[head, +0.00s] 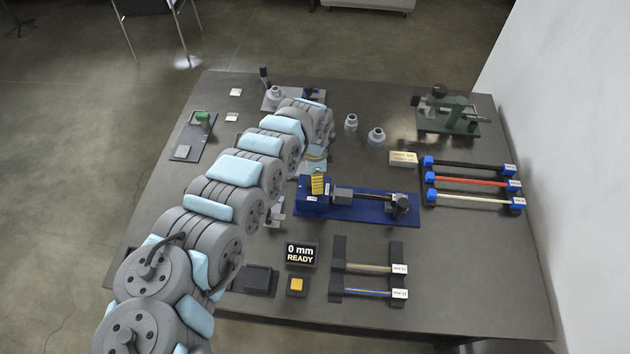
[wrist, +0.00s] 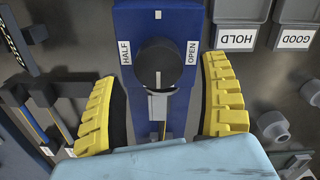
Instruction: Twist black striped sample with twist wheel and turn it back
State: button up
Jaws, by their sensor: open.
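The blue twist fixture (head: 340,212) lies across the middle of the table, with a dark rod-like sample (head: 372,197) along it; its stripes are too small to tell. In the wrist view, the round black twist wheel (wrist: 157,62) sits on the fixture's blue end block (wrist: 185,20), between HALF and OPEN labels. A light line on the wheel points down in the picture. My gripper (wrist: 160,72) is open, its yellow ribbed fingers on either side of the wheel, apparently apart from it. In the head view my gripper (head: 318,184) is over the block and hides the wheel.
A display (head: 300,254) reads 0 mm READY, near a yellow button (head: 297,285). Black, red and pale rods (head: 470,183) with blue ends lie at right. HOLD and GOOD trays (wrist: 238,36) stand beside the fixture.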

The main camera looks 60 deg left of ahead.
jog(key=shift+f, duration=1.05)
jog(key=c, duration=1.2)
